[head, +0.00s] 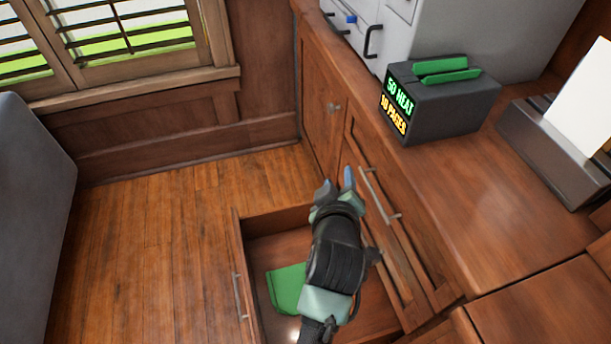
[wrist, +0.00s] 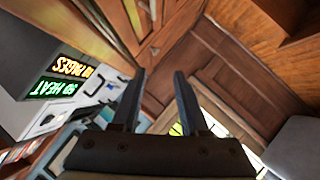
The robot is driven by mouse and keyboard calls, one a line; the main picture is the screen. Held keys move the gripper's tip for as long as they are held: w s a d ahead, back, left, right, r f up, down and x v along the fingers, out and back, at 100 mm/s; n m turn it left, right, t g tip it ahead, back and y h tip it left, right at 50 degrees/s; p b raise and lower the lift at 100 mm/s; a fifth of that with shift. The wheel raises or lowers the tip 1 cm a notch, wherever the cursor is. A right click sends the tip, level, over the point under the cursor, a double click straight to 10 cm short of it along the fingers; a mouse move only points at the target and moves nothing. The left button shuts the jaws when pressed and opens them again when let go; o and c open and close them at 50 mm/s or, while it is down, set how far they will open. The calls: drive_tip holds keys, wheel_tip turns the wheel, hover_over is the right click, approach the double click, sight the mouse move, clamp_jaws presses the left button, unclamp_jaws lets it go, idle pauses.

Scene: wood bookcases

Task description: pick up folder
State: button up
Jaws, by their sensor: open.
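A green folder (head: 286,289) lies flat in the open lower drawer (head: 272,218), partly hidden by my arm. My gripper (head: 337,186) is above the drawer's far end, beside the cabinet front, and holds nothing. In the wrist view my gripper (wrist: 158,88) shows two parted fingers with no object between them. The folder does not show in the wrist view. Two more green folder-like items (head: 447,70) stand in slots on top of a dark box with lit lettering on the counter.
The dark box (head: 445,110) stands on the wooden counter (head: 480,170), with a grey machine holding white paper (head: 583,95) to its right. A drawer handle (head: 380,195) juts from the cabinet front close to my gripper. Open floor (head: 150,240) lies left of the drawer.

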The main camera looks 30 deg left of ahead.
drive_tip(key=s+a+f+n+g+b, duration=0.1)
drive_tip(key=s+f+n+g+b, duration=0.25)
drive_tip(key=f, duration=1.05)
drive_tip(key=s+a+f+g+b, duration=0.15)
drive_tip(key=s+f+b, duration=0.4)
drive_tip(key=f, duration=0.85)
drive_tip(key=n+g+b, duration=0.3)
drive_tip(key=b, duration=0.1)
approach(280, 311)
drive_tip(key=a+f+b, duration=0.1)
drive_tip(key=b, duration=0.1)
drive_tip(key=w+a+f+b, duration=0.1)
drive_tip(key=b, duration=0.1)
drive_tip(key=shift+a+f+h+b, duration=0.25)
drive_tip(key=shift+f+h+b, duration=0.05)
drive_tip(key=shift+f, duration=0.1)
drive_tip(key=b+x, duration=0.4)
drive_tip(key=shift+d+f, duration=0.2)
drive_tip(key=shift+d, duration=0.15)
drive_tip(key=shift+w+a+f+b, duration=0.2)
drive_tip(key=shift+a+f+b, duration=0.1)
drive_tip(key=shift+f, duration=0.1)
drive_tip(key=shift+r, duration=0.1)
clamp_jaws()
